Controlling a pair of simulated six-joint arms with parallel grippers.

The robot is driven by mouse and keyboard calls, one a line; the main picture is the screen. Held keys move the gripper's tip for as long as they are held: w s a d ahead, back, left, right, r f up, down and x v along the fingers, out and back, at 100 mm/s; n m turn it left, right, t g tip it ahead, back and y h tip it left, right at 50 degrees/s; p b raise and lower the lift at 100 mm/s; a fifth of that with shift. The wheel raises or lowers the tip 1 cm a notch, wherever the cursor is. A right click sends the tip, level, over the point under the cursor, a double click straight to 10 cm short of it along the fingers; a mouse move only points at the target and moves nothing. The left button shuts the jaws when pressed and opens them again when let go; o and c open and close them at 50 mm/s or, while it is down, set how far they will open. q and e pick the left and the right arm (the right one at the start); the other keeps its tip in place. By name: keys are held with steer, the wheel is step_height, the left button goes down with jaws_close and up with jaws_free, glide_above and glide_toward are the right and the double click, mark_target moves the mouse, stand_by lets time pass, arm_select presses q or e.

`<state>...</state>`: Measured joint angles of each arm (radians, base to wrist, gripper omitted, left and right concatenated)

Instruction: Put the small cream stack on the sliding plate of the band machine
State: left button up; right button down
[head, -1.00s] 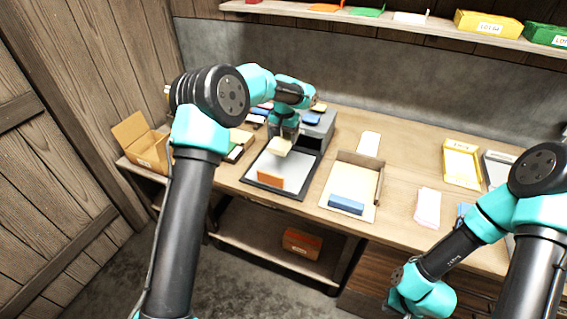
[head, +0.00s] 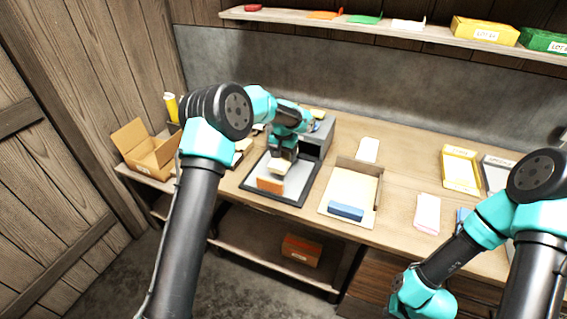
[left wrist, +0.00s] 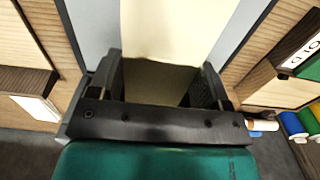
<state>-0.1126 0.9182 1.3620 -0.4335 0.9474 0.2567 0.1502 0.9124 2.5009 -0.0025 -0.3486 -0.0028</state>
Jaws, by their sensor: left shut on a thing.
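The small cream stack (head: 280,167) is in my left gripper (head: 282,157), over the sliding plate (head: 298,182) of the band machine. The left wrist view also shows the cream stack (left wrist: 165,30) between the two dark fingers of my left gripper (left wrist: 160,85). The plate is pale grey with a dark frame. An orange block (head: 270,185) stands at its front, just before the stack. I cannot tell whether the stack touches the plate. The grey machine body (head: 318,140) is behind, partly hidden by my arm. My right arm is at the lower right; its fingers are not visible.
A cream tray (head: 350,189) with a blue block (head: 346,212) lies right of the machine. An open cardboard box (head: 150,150) stands at the left. Further right are a pale pink stack (head: 427,212) and a yellow tray (head: 461,168). A shelf (head: 400,32) runs along the back.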

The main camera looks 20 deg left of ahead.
mark_target(283, 156)
arm_select(q)
steer(key=shift+f, duration=1.85)
steer(key=shift+f, duration=0.1)
steer(key=o, duration=1)
steer(key=shift+o, duration=0.2)
step_height(283, 156, up, 12)
steer(key=shift+r, duration=0.1)
